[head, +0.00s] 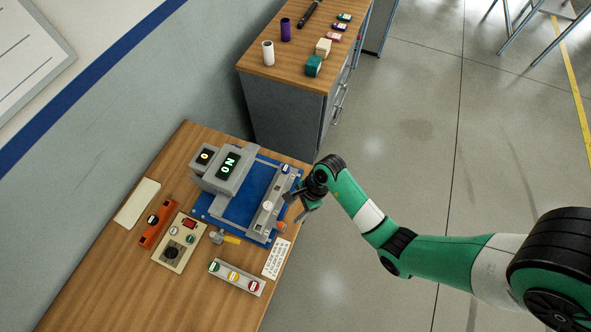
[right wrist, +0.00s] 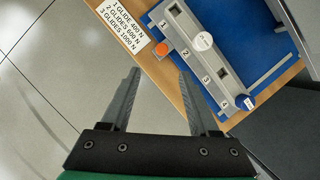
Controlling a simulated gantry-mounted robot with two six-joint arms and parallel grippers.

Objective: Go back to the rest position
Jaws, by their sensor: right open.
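My right gripper (head: 304,207) is open and empty at the right edge of the wooden table, beside the blue test rig (head: 258,182). In the right wrist view its two fingers (right wrist: 159,73) are apart with nothing between them. The fingertips point toward the grey numbered rail (right wrist: 190,45) on the rig. A white round piece (right wrist: 203,41) sits on the rail, a blue one (right wrist: 246,102) is at its end near 4, and an orange button (right wrist: 162,49) is at its side. I cannot tell whether the gripper touches anything. My left gripper is out of view.
The table also holds a printed card (head: 276,258), a grey strip with coloured buttons (head: 237,278), a beige control box (head: 179,240) and an orange holder (head: 156,224). A wood-topped cabinet (head: 285,62) stands behind. The grey floor right of the table looks open (head: 420,120).

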